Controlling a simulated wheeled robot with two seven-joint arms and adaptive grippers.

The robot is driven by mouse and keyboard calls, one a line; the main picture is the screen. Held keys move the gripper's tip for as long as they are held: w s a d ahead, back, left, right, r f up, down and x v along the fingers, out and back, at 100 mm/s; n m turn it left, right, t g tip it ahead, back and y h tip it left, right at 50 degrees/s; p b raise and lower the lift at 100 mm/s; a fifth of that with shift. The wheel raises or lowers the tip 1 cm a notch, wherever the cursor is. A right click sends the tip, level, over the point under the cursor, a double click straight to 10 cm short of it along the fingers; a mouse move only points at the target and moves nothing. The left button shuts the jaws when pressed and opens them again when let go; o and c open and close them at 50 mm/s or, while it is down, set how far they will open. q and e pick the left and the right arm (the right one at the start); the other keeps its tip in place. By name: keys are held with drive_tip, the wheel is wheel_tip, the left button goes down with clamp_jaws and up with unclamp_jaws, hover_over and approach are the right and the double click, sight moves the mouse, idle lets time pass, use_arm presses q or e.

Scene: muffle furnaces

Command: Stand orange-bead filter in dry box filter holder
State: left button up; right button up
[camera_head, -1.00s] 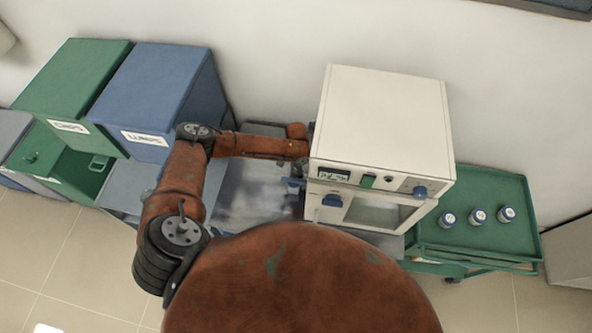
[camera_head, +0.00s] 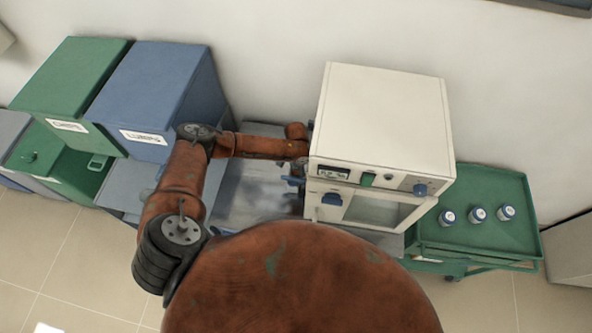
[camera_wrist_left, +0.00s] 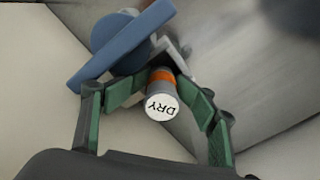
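In the left wrist view, a short grey cylinder with an orange band, which looks like the orange-bead filter (camera_wrist_left: 162,77), points its white end marked DRY at the camera. I cannot pick out the filter holder. My right gripper is not in view.
A blue bar with a round part (camera_wrist_left: 112,48) is close to the filter, upper left. The white box has a window and blue knobs. A green cart (camera_head: 480,190) with 3 blue-and-white jars stands right. Blue (camera_head: 160,90) and green (camera_head: 75,80) bins stand left.

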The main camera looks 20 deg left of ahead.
use_arm(q)
drive_tip(key=shift+s+f, duration=0.3)
drive_tip(key=shift+s, duration=0.05)
wheel_tip(320, 180, up, 8)
drive_tip(key=shift+w+f, duration=0.1)
drive_tip(key=shift+w, duration=0.05)
drive_tip(key=shift+w+r, duration=0.15)
drive_tip(key=shift+r, duration=0.25)
idle(0.4)
